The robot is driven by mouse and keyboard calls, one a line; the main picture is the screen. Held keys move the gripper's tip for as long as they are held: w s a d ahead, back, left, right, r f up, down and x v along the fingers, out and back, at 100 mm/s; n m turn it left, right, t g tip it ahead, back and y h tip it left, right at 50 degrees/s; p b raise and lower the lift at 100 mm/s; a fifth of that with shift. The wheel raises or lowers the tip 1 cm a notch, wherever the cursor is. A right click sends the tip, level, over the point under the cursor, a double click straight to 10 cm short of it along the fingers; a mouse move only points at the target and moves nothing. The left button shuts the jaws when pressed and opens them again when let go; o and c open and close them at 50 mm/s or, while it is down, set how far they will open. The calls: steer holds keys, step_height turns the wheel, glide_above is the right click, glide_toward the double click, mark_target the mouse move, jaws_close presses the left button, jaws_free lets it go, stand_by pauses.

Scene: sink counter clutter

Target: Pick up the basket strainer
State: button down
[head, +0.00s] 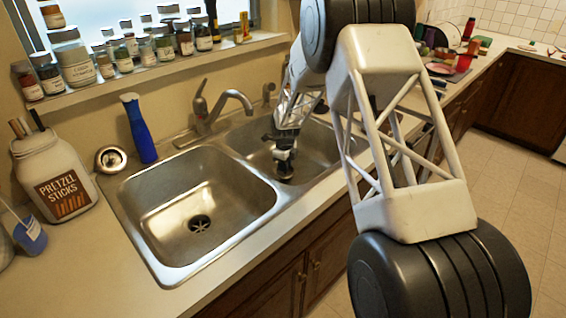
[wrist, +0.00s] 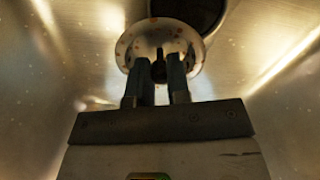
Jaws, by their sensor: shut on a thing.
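The basket strainer (wrist: 138,46), a round metal disc with reddish specks and a dark centre post, shows in the wrist view. My gripper (wrist: 160,72) has its two dark fingers closed on the centre post. The strainer lies just in front of a dark round drain opening (wrist: 196,12) and overlaps its edge; I cannot tell whether it touches the basin floor. In the head view my gripper (head: 285,163) is down inside the right sink basin (head: 318,150); the strainer is too small and hidden to make out there.
The empty left basin (head: 165,210) has a drain (head: 199,223). A faucet (head: 215,112) stands behind the divider. A blue bottle (head: 139,130), a round metal piece (head: 111,159) and a pretzel jar (head: 58,175) stand on the left counter. Jars line the sill.

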steer(key=s, duration=0.3)
steer(key=s+d, duration=0.1)
steer(key=s, duration=0.3)
steer(key=s+d+r, duration=0.1)
steer(key=s, duration=0.3)
steer(key=shift+s+d, duration=0.2)
steer(key=shift+s, duration=0.05)
stand_by(0.4)
steer(key=shift+w+d+r+n, duration=0.45)
steer(key=shift+r+n, duration=0.05)
steer(key=shift+r, duration=0.05)
steer(key=w+d+r+n, duration=0.6)
steer(key=d+r+n, duration=0.3)
steer(key=d+r, duration=0.25)
steer(key=w+d+r+n, duration=0.6)
steer(key=d+r+n, duration=0.35)
steer(key=r, duration=0.25)
steer(key=w+d+m, duration=0.2)
steer(key=w+m, duration=1.3)
steer(key=m, duration=0.4)
steer(key=shift+f, duration=0.35)
